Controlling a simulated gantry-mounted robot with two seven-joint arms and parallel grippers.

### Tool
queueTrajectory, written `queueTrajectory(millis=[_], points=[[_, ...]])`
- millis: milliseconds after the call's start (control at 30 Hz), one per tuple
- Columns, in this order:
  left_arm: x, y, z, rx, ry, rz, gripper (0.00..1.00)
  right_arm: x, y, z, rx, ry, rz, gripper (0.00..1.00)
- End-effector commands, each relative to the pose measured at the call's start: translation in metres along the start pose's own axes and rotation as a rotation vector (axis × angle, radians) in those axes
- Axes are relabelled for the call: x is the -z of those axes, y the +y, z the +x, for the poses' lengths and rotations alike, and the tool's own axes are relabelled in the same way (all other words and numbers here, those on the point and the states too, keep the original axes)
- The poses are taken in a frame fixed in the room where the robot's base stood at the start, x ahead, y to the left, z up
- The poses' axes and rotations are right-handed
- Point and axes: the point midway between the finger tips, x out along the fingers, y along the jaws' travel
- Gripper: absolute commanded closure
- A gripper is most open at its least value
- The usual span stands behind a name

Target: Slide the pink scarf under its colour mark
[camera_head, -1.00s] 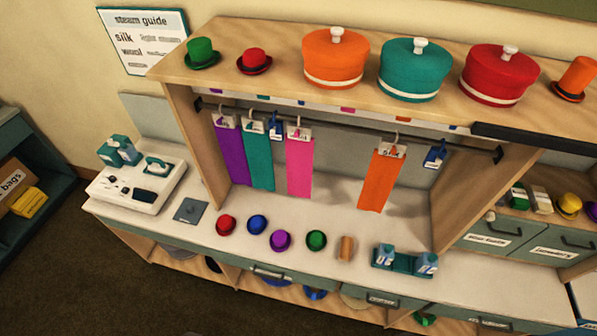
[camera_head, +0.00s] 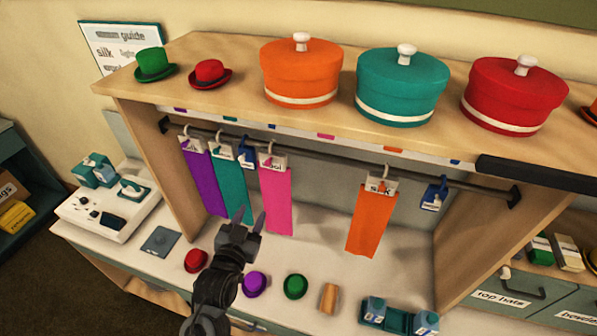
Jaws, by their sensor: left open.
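The pink scarf (camera_head: 277,203) hangs from a hanger clip (camera_head: 271,161) on the grey rail (camera_head: 320,167), just right of the teal scarf (camera_head: 231,186). A pink colour mark (camera_head: 326,136) shows on the white strip above the rail, to the right of the pink scarf's hanger. My left gripper (camera_head: 250,217) is open and empty, with its fingers pointing up. In the picture it is by the lower ends of the teal and pink scarves; I see no contact. My right gripper is not in view.
A purple scarf (camera_head: 204,182) hangs left of the teal one, with a blue tag (camera_head: 246,153) beside the teal hanger. An orange scarf (camera_head: 370,222) and another blue tag (camera_head: 433,195) hang farther right. The rail between pink and orange is free. Small hats (camera_head: 295,286) stand on the counter below.

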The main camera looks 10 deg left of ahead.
Motion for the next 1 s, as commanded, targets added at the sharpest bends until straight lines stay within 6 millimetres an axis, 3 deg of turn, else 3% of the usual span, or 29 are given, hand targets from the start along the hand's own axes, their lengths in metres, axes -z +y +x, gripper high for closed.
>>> queueTrajectory(millis=[33,100,300,1000], points=[[0.009,-0.001,0.010,0.007,0.035,-0.010,0.55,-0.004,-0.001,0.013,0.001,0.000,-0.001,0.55],[0.026,-0.003,0.016,0.014,0.072,-0.017,0.55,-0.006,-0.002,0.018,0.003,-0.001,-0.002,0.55],[0.052,-0.006,0.028,0.021,0.120,-0.022,0.55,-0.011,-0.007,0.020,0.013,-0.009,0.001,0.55],[0.064,-0.008,0.120,0.020,0.119,-0.022,0.55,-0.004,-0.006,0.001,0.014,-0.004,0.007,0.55]])
